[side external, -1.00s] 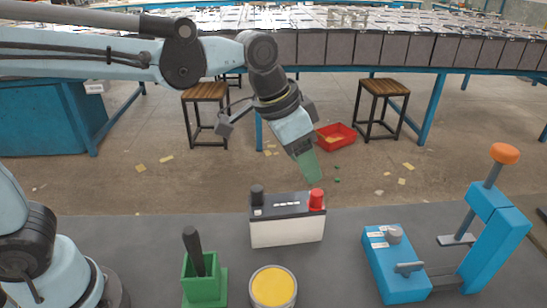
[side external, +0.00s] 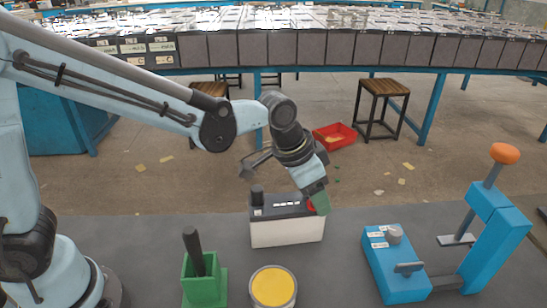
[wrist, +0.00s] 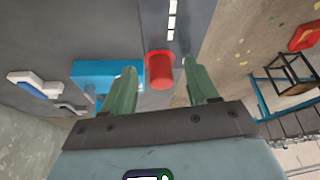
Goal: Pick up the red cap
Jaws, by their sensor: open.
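The red cap (wrist: 160,70) sits on one end of the battery's top. In the side view it shows only as a small red patch (side external: 311,206), mostly hidden behind my gripper's green fingers. The battery (side external: 287,231) is a white box with a dark top and a black cap (side external: 257,194) at its left end. My gripper (side external: 320,205) is at the red cap, pointing down. In the wrist view my gripper (wrist: 163,75) is open, with the red cap between its two fingers and a gap on each side.
A blue press with an orange knob (side external: 505,153) stands right of the battery. A green holder with a black handle (side external: 204,279) and a yellow-topped tin (side external: 273,287) stand in front. A red bin (side external: 335,136) is on the floor behind.

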